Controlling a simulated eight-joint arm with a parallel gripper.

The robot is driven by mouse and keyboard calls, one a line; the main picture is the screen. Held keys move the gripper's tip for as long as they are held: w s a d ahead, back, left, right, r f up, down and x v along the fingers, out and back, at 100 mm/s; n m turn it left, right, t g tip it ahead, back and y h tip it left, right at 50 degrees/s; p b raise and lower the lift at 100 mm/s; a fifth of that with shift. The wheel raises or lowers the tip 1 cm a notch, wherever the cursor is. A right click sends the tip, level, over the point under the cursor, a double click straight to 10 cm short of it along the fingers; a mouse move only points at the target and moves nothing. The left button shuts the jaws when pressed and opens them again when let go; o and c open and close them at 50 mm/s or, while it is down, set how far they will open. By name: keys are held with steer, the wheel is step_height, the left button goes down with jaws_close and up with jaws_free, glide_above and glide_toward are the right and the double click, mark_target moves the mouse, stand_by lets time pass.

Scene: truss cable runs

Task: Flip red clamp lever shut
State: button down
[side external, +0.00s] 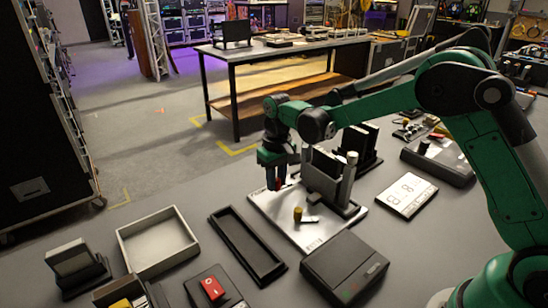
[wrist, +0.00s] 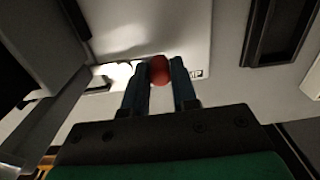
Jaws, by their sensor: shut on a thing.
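My gripper (side external: 275,184) reaches down at the left edge of a light base plate (side external: 290,228). Its two blue fingers, seen close in the wrist view (wrist: 160,80), are shut on a round red knob (wrist: 160,69), which I take for the end of the red clamp lever. A bit of red (side external: 278,184) shows between the fingers in the side view. The rest of the lever is hidden, so its angle cannot be told. A grey upright clamp fixture (side external: 330,180) stands on the plate just right of my gripper.
A small brass-coloured knob (side external: 298,214) stands on the plate's front part. A black tray (side external: 247,245), an open grey box (side external: 157,241), a dark box (side external: 344,266) and a red switch (side external: 212,288) lie in front. A white display panel (side external: 407,194) lies right.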

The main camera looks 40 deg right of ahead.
mark_target(278, 180)
stand_by(0.4)
steer(key=c, duration=1)
jaws_free()
steer(key=shift+r, duration=2.85)
steer(key=shift+s+r, duration=0.2)
steer(key=shift+r, duration=0.15)
steer(key=s+r+t, duration=0.1)
steer(key=s+t, duration=0.1)
steer(key=s, duration=0.3)
steer(key=s+r+t, duration=0.1)
steer(key=s+t, duration=0.1)
steer(key=s, duration=0.3)
steer(key=s+d+r+t, duration=0.1)
steer(key=s+r+t, duration=0.1)
steer(key=s, duration=0.3)
steer(key=shift+s+t, duration=0.15)
steer(key=shift+t, duration=0.45)
